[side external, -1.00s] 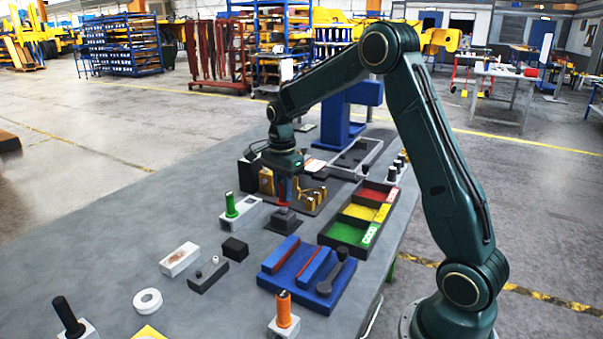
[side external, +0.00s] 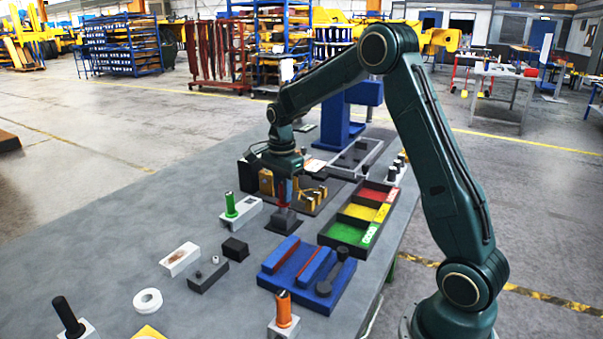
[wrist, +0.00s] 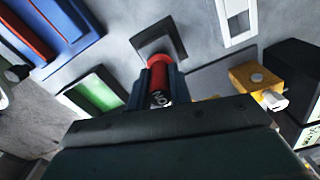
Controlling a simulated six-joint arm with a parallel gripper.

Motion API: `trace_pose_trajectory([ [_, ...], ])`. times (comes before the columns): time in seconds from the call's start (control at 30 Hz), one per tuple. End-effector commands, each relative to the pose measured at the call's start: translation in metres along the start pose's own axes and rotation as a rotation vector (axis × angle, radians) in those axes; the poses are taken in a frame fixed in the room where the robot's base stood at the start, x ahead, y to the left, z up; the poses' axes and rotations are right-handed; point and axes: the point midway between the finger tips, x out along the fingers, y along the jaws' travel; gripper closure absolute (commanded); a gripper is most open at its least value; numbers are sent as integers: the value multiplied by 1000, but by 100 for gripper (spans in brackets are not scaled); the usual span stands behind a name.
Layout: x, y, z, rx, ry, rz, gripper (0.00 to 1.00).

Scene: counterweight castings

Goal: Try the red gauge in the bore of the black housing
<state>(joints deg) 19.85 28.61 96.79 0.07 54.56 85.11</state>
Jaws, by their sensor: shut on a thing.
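The red gauge (wrist: 162,72) is held upright between the fingers of my gripper (wrist: 161,90). Its near end shows a dark face with white lettering that reads like "NO". The black housing (side external: 283,221) stands on the bench straight below my gripper (side external: 285,193) in the side view. In the wrist view the dark square of the housing (wrist: 151,35) shows behind the gauge's far end. The gauge's lower end meets or overlaps the housing top in both views. I cannot tell whether it is inside the bore, as the bore is hidden.
A tray with red, yellow and green compartments (side external: 343,234) lies to the right. A blue fixture (side external: 305,290) lies in front. A green gauge (side external: 231,205) stands in a white block at left, an orange one (side external: 283,310) at the front. Yellow parts (side external: 313,195) stand close behind.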

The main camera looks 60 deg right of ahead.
Motion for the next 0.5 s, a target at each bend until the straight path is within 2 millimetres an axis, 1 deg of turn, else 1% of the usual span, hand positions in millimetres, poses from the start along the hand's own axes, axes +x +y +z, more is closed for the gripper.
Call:
trace_pose_trajectory([
  [0.27, 1, 0, 0, 0, 0, 1, 100],
  [0.5, -4, 0, 0, 0, 0, 0, 100],
])
